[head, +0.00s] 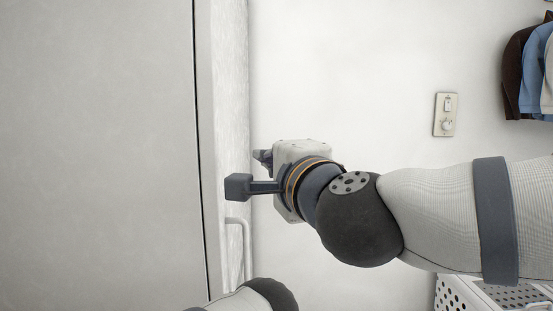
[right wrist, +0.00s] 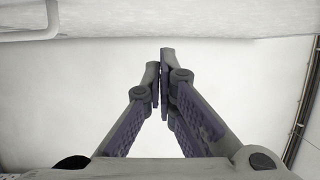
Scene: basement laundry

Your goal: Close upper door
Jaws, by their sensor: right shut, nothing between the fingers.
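A large pale grey door panel (head: 95,150) fills the left of the head view. I take it for the upper door, but its hinge side and how far it stands open cannot be told. A dark seam runs down beside its lighter edge strip (head: 228,80). My right gripper (head: 262,158) is beside that strip, pointing left, its fingers partly hidden by its own body. In the right wrist view the fingers (right wrist: 160,80) are together and empty, with a pale surface (right wrist: 180,20) along the top. My left gripper is out of view; only part of the left arm shows at the bottom.
A white bar handle (head: 247,245) is below my right gripper; a pale bar also shows in the right wrist view (right wrist: 30,34). A wall switch plate (head: 445,114), hanging clothes (head: 535,70) and a perforated white basket (head: 455,295) are at right. The wall between is bare.

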